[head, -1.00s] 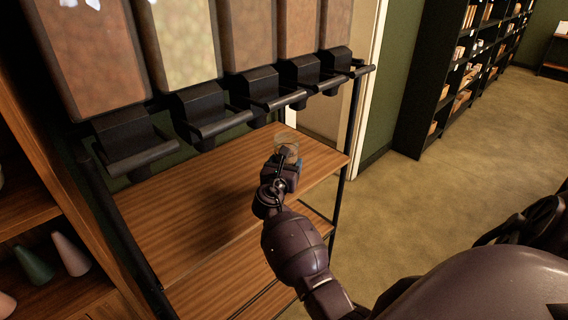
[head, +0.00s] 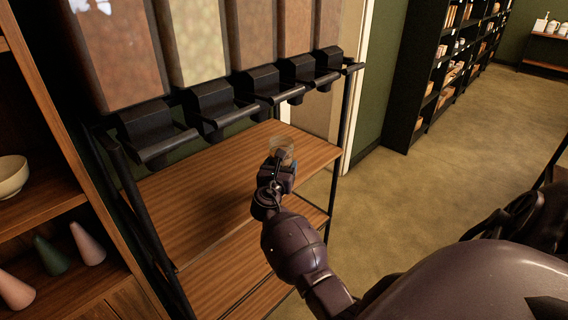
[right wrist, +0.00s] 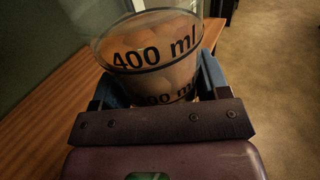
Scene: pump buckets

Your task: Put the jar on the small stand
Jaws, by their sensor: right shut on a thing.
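The jar (head: 283,148) is a clear measuring cup. In the right wrist view the jar (right wrist: 155,45) bears a black "400 ml" mark, and rounded brownish shapes show through its wall. My right gripper (head: 279,162) is shut on it, with blue-lined fingers at both sides of the jar (right wrist: 155,85). In the head view the jar appears over the right part of a wooden rack top (head: 215,180); I cannot tell whether it touches the wood. A small table (head: 545,37) with white items stands far off at the upper right; I cannot tell whether it is the small stand. My left gripper is not in view.
A row of tall dispensers with black spouts (head: 212,110) hangs above the rack top. A wooden shelf with a bowl (head: 12,176) and cones (head: 50,255) stands at the left. A dark bookshelf (head: 425,85) stands behind. The floor (head: 420,190) at the right is open.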

